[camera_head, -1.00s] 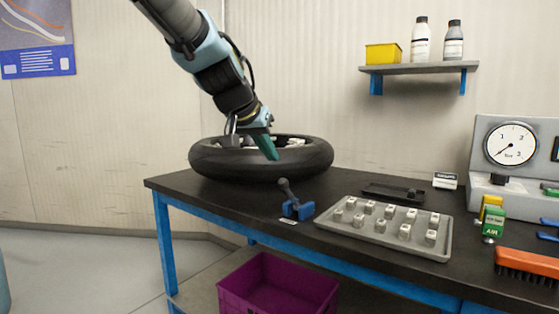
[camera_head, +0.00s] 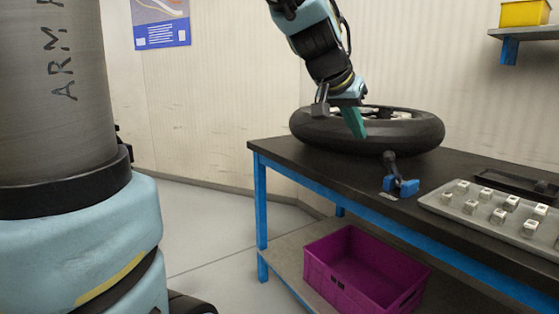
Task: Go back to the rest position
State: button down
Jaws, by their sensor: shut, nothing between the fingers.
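My gripper (camera_head: 354,122) has teal fingers and hangs from my arm, which comes down from the top of the view. The fingers are shut with nothing between them. They are in front of the black tyre (camera_head: 420,137), which lies flat on the dark workbench (camera_head: 330,169). I cannot tell whether they touch it. The tyre's centre is partly hidden by my gripper and the near rim.
A blue clamp-like tool with a black handle (camera_head: 403,186) stands at the bench's front edge. A grey tray (camera_head: 466,220) of small pale blocks is at right. A purple crate (camera_head: 366,274) sits on the lower shelf. Floor at left of the bench is clear.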

jog(key=w+a+f+n+y, duration=0.1)
jog(key=a+f+n+y, duration=0.25)
jog(key=a+f, duration=0.95)
jog(key=s+a+f+n+g+y, duration=0.1)
jog(key=s+a+f+n+g, duration=0.1)
jog(key=s+a+f, duration=0.45)
jog(key=s+a+f+n+g+y, duration=0.1)
jog(key=a+f+n+y, duration=0.15)
jog(key=a, duration=0.65)
notch_tip(320, 180, up, 18)
jog(key=p, duration=1.8)
jog(key=shift+w+d+h+p, duration=0.35)
jog(key=shift+h, duration=0.05)
